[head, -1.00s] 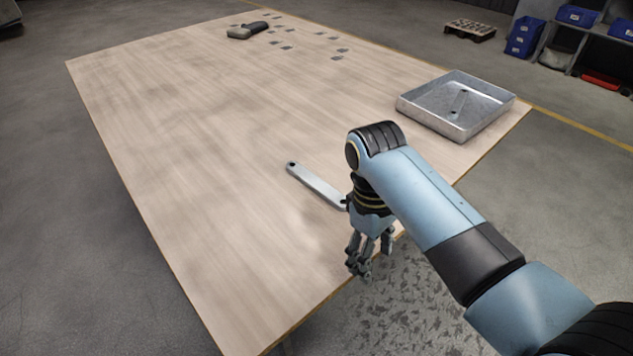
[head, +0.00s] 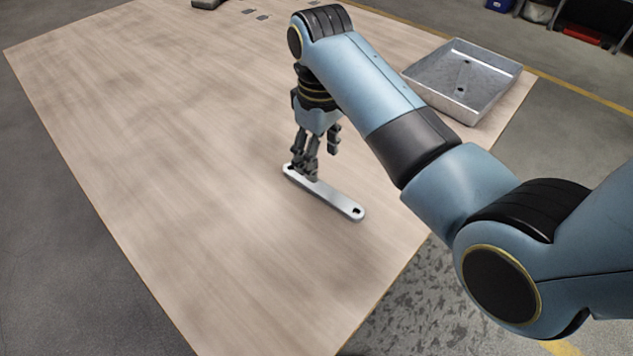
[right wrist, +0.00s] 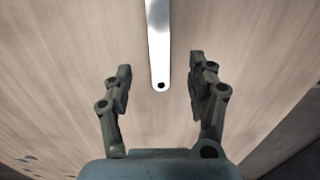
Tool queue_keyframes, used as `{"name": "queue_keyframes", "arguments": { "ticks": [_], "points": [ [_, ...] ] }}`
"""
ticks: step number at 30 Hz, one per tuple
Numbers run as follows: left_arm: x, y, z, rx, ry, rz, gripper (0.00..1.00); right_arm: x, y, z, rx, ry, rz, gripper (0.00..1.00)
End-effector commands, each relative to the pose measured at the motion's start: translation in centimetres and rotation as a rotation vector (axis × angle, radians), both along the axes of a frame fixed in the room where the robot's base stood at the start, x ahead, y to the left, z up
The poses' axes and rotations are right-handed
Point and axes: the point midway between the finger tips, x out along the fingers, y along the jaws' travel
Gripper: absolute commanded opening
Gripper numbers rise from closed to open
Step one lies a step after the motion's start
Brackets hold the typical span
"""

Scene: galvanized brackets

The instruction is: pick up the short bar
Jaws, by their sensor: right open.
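The short bar (head: 327,194) is a flat, pale metal strip with rounded ends and a dark hole near each end. It lies flat on the table, slanting from upper left to lower right. My right gripper (head: 316,163) points down over the bar's far left end, fingers apart and empty. In the right wrist view, one end of the bar (right wrist: 158,45) with its hole shows in the gap between the open fingers (right wrist: 160,72). Whether the fingertips reach down beside the bar is unclear. My left gripper is out of view.
A wooden table (head: 150,140) carries the bar, with wide free room to the left. A galvanized square tray (head: 487,103) stands at the right edge behind my right arm. A dark object (head: 207,3) and small flat grey pieces (head: 262,17) lie at the far end.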

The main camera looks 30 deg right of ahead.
Motion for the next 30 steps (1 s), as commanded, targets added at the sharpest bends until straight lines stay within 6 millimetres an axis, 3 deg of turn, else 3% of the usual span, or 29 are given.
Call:
{"name": "queue_keyframes", "arguments": {
  "ticks": [3, 7, 18, 26, 30],
  "points": [
    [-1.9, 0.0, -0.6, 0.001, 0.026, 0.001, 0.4, -0.1, 0.0, -2.1, -0.001, 0.004, 0.0, 0.58],
    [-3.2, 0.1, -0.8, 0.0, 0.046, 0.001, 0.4, -0.1, -0.1, -3.1, -0.001, 0.002, 0.0, 0.58],
    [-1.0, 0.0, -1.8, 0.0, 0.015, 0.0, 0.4, -0.4, -0.3, -8.0, 0.001, 0.001, 0.0, 0.58],
    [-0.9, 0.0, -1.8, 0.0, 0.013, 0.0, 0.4, -0.4, -0.3, -8.2, 0.0, 0.0, 0.0, 0.58],
    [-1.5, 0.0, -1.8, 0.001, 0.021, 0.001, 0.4, -0.4, -0.3, -8.2, 0.0, 0.0, 0.0, 0.42]
  ]
}}
